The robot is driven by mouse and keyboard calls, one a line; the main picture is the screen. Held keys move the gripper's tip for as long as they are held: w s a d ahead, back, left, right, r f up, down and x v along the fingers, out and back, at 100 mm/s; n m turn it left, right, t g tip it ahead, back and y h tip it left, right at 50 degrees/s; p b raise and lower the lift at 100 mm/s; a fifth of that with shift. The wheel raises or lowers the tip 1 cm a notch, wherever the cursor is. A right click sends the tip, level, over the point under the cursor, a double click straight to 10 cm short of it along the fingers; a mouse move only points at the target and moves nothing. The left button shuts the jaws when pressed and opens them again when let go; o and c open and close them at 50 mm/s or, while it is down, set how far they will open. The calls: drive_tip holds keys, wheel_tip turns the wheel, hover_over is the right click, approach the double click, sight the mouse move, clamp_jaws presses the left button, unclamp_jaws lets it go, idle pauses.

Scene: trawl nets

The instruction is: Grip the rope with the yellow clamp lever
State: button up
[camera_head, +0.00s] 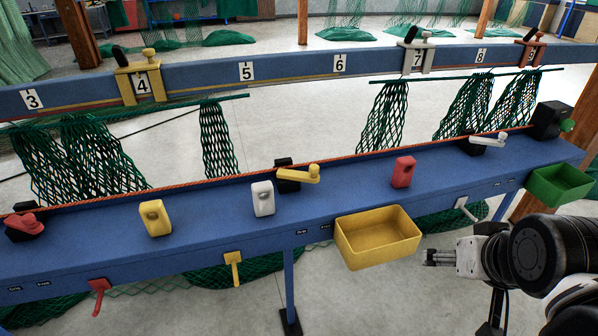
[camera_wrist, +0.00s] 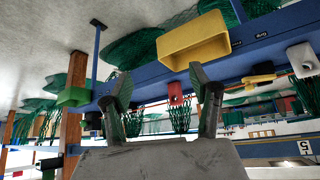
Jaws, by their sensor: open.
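A yellow lever (camera_head: 302,175) on a black clamp base sits on the blue bench near its back edge, left of centre in the head view. It also shows at the right in the wrist view as a yellow lever (camera_wrist: 259,79), small. The orange rope (camera_head: 226,178) runs along the bench's back edge behind the clamp; I cannot tell whether it lies within the jaw. My gripper (camera_head: 432,257) is at the lower right, in front of the bench and well apart from the lever. Its fingers (camera_wrist: 162,98) are spread in the wrist view, with nothing between them.
A yellow bin (camera_head: 378,240) hangs on the bench front between gripper and lever. A red block (camera_head: 403,172), a white block (camera_head: 263,199) and a yellow block (camera_head: 155,218) stand on the bench. A yellow hanging handle (camera_head: 233,268) is below the edge. A green bin (camera_head: 558,186) is right.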

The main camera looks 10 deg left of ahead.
drive_tip(key=shift+w+a+r, duration=0.15)
drive_tip(key=shift+w+r, duration=0.1)
drive_tip(key=shift+r, duration=0.15)
drive_tip(key=c, duration=0.6)
drive_tip(key=shift+n+g+y, duration=0.3)
drive_tip(key=shift+n+g, duration=0.1)
drive_tip(key=shift+n, duration=0.1)
drive_tip(key=w+a+r+p, duration=0.1)
drive_tip(key=w+r, duration=0.1)
drive_tip(key=w+a+r+p, duration=0.1)
drive_tip(key=w+r+p, duration=0.1)
drive_tip(key=w, duration=0.1)
drive_tip(key=w+a+r+p, duration=0.1)
drive_tip(key=w+r+p, duration=0.1)
drive_tip(key=shift+w+a+r, duration=0.25)
drive_tip(key=shift+a, duration=0.05)
clamp_jaws()
drive_tip(key=w+a+r+n+g+p, duration=0.1)
drive_tip(key=w+a+r+p, duration=0.3)
drive_tip(key=w+a+p, duration=0.45)
drive_tip(key=w+a+f+n+p, duration=0.1)
drive_tip(key=w+a+f+p, duration=0.1)
drive_tip(key=w+a, duration=0.5)
drive_tip(key=w+a+f+n+g+p, duration=0.1)
drive_tip(key=w+a+f+p, duration=0.1)
drive_tip(key=w+a+p, duration=0.2)
drive_tip(key=shift+w+a+f+g+y+p, duration=0.3)
drive_tip(key=shift+w+a+f+y+p, duration=0.1)
drive_tip(key=shift+w+a, duration=1.5)
drive_tip(key=shift+s+a, duration=0.1)
